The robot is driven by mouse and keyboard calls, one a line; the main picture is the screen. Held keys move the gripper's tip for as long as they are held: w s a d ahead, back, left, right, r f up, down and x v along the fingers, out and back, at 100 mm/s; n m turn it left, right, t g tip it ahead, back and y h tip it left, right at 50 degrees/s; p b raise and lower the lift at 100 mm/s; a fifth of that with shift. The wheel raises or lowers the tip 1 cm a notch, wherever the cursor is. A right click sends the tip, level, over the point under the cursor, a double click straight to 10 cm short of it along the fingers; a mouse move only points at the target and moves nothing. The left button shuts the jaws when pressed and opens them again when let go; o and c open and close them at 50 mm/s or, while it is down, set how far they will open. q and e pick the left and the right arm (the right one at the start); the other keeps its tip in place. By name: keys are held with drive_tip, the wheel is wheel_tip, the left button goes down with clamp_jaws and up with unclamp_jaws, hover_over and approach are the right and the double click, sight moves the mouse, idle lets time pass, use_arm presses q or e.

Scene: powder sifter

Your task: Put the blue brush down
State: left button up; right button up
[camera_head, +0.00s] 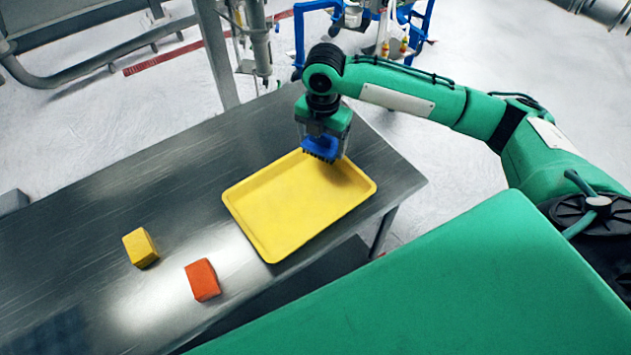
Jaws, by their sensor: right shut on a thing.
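My right gripper (323,132) is over the far right part of the yellow tray (262,232), pointing down. It is shut on the blue brush (320,148), whose dark bristles face down. The brush is at the tray's far edge; I cannot tell whether the bristles touch the tray. Its top is hidden by the gripper. The tray is otherwise empty. My left gripper is not in view.
A yellow block (140,248) and an orange block (202,280) lie on the metal table (120,205) left of the tray. A metal post (214,55) and blue-framed equipment (300,35) stand behind the table.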

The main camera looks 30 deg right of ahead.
sight(322, 152)
wheel_tip(322, 152, down, 10)
drive_tip(key=shift+f+p, duration=0.2)
drive_tip(key=shift+p, duration=0.8)
wheel_tip(322, 152, down, 4)
drive_tip(key=shift+r+p, duration=0.1)
drive_tip(key=shift+p, duration=0.4)
drive_tip(key=shift+f, duration=0.35)
drive_tip(key=shift+f, duration=0.15)
drive_tip(key=o, duration=1)
wheel_tip(322, 152, up, 11)
drive_tip(key=b, duration=0.3)
drive_tip(key=shift+r+b, duration=0.35)
drive_tip(key=shift+r, duration=0.35)
